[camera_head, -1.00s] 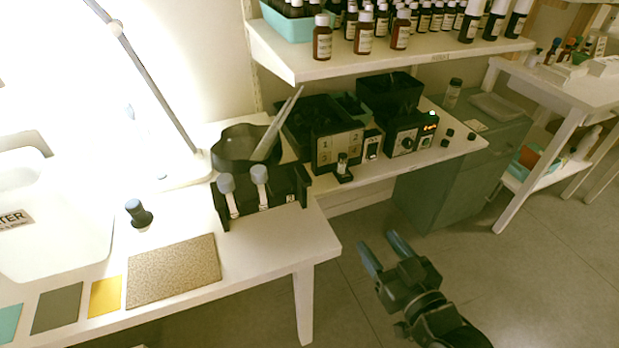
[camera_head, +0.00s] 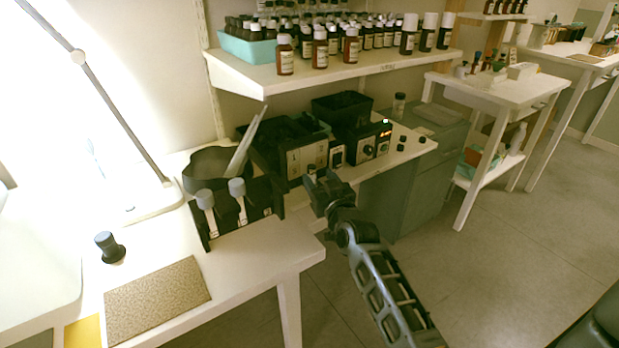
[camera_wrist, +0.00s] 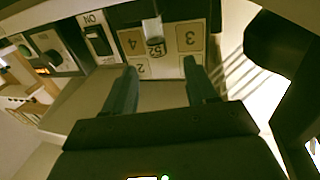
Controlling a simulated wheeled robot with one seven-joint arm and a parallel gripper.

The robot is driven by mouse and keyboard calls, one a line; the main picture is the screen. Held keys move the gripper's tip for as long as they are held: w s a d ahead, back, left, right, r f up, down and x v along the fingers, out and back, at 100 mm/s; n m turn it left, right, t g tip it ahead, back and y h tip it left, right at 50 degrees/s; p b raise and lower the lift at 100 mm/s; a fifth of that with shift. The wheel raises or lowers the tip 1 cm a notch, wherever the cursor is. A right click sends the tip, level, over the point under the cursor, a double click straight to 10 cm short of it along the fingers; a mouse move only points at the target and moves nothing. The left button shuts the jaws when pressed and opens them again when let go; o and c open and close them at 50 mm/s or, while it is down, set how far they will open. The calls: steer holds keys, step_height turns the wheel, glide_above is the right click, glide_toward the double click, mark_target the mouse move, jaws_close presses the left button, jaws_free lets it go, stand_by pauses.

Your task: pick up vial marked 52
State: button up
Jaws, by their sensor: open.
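The vial marked 52 (camera_wrist: 155,46) is small, with a pale label, and stands in front of a box face with numbered squares (camera_wrist: 190,38) in the wrist view. My gripper (camera_wrist: 160,64) is open and empty, its two fingers apart on either side of the line to the vial, which appears just beyond the tips. In the head view my gripper (camera_head: 320,181) is at the front edge of the bench, before the numbered box (camera_head: 306,158). It hides the vial there.
A black rack with two grey-topped tools (camera_head: 237,213) stands left of my gripper. A device with a lit display (camera_head: 366,143) is to the right. A shelf of brown bottles (camera_head: 340,70) hangs above. Open floor lies in front of the bench.

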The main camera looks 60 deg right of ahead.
mark_target(313, 170)
steer(key=x, duration=0.4)
steer(key=shift+w+d+f, duration=0.1)
steer(key=shift+d+f, duration=0.1)
steer(key=shift+f, duration=0.1)
jaws_close()
stand_by(0.4)
